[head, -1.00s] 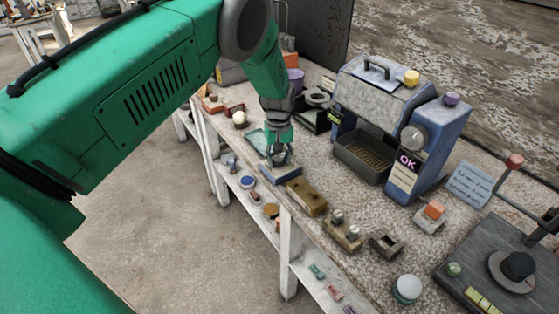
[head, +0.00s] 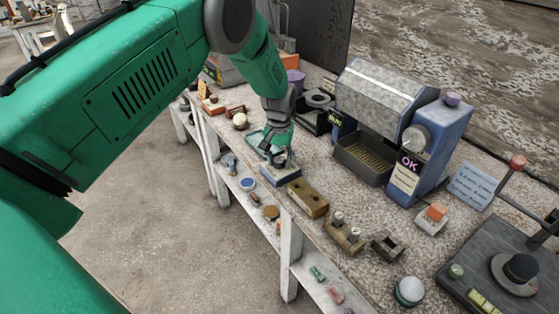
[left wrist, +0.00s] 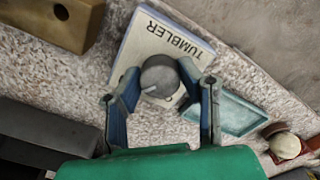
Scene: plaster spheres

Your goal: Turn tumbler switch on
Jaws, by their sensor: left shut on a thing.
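The tumbler switch is a pale block (left wrist: 152,40) lettered "TUMBLER" with a round grey knob (left wrist: 160,76) on it. In the head view the tumbler block (head: 284,176) sits near the front edge of the bench. My left gripper (head: 277,157) is over it, with its fingers down at the knob. In the left wrist view my left gripper (left wrist: 160,88) has one finger on each side of the knob and is shut on it. The fingers partly hide the switch in the head view. My right gripper is not in view.
A brown block with holes (head: 307,197) stands right beside the switch. A teal tray (left wrist: 230,113) lies on its other side. A blue-grey machine (head: 433,140) with an "OK" label stands behind on the bench (head: 330,160). Small items lie on the lower shelf.

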